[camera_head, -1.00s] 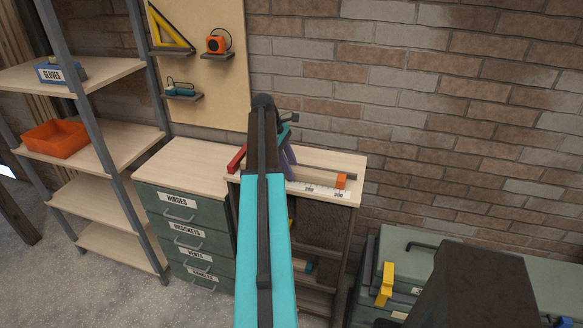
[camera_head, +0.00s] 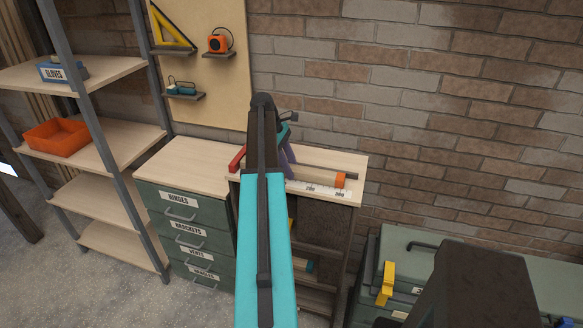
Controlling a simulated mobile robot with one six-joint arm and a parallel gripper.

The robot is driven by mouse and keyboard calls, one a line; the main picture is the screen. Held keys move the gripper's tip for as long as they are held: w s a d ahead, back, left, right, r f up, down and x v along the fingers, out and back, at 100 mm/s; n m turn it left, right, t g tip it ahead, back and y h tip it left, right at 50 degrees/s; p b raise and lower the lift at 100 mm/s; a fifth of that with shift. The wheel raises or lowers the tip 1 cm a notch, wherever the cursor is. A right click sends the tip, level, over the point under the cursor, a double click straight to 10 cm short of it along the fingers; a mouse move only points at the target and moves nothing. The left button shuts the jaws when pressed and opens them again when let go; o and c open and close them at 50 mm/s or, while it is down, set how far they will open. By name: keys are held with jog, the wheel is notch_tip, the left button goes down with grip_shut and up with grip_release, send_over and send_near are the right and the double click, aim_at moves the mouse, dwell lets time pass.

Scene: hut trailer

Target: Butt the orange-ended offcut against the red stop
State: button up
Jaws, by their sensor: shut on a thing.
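The offcut is a pale wooden bar whose orange end (camera_head: 340,180) shows at the right of the small bench top. The red stop (camera_head: 237,158) stands at the left of that top, just left of my arm. My gripper (camera_head: 290,160), with purple fingers, is mostly hidden behind my arm. It is shut on the offcut, low over the bench. The offcut's left end is hidden behind my arm, so I cannot tell whether it touches the stop.
A white ruler strip (camera_head: 316,188) lies along the bench front. A dark-ended bar (camera_head: 350,175) lies behind the offcut. A green drawer cabinet (camera_head: 185,213) stands left of the bench, and a brick wall rises behind. Green cases (camera_head: 420,250) stand at right.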

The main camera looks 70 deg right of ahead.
jog(key=shift+w, duration=0.3)
jog(key=o, duration=1.3)
jog(key=shift+o, duration=0.2)
jog(key=shift+r, duration=0.1)
jog(key=shift+w+d+r, duration=0.15)
jog(key=shift+w+r, duration=0.05)
jog(key=shift+r, duration=0.2)
jog(key=v, duration=1.2)
jog(key=shift+w+a+r+b, duration=0.2)
jog(key=shift+a+r+b, duration=0.15)
jog(key=shift+b, duration=0.05)
jog(key=shift+w, duration=0.1)
